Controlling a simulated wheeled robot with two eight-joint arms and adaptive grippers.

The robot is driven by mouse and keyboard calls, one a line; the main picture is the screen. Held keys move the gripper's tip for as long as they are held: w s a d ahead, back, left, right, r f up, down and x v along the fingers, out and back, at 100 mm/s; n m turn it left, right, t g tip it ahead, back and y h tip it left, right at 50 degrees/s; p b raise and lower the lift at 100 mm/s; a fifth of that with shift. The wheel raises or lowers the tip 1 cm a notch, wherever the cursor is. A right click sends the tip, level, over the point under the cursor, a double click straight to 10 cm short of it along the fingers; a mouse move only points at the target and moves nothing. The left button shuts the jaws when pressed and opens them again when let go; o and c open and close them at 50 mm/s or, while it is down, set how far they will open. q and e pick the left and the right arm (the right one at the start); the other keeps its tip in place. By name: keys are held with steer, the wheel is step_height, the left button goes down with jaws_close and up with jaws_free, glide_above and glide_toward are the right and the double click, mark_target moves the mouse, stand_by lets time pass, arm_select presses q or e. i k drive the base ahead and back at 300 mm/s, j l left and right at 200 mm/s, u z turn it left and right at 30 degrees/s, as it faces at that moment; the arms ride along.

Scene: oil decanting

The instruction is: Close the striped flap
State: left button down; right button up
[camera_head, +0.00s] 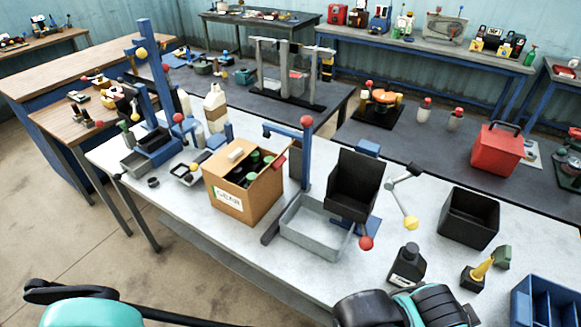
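No flap with clear stripes can be made out. An open-topped brown cardboard box (243,186) with a white label stands on the grey-white table left of centre. Dark and green round-topped items stand inside it. A small red piece (281,162) shows at its right rim, too small to tell whether it is striped or part of a flap. Teal and black parts of my arms show along the bottom edge, at left and right, well short of the box. Neither gripper's fingers show.
A grey tray (312,228) and a tilted black bin (356,184) on a stand are right of the box. A black bottle (407,265), a black open box (468,219) and a blue rack (545,300) stand farther right. A blue post (306,155) rises behind the tray.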

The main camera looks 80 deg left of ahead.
mark_target(280, 159)
steer(key=l+u, duration=0.1)
steer(key=u, duration=0.3)
steer(key=i+l+u, duration=0.1)
steer(key=u, duration=0.35)
steer(key=l+u, duration=0.15)
steer(key=u, duration=0.25)
steer(key=l+u, duration=0.15)
steer(key=u, duration=0.3)
steer(key=l+u, duration=0.15)
steer(key=u, duration=1.25)
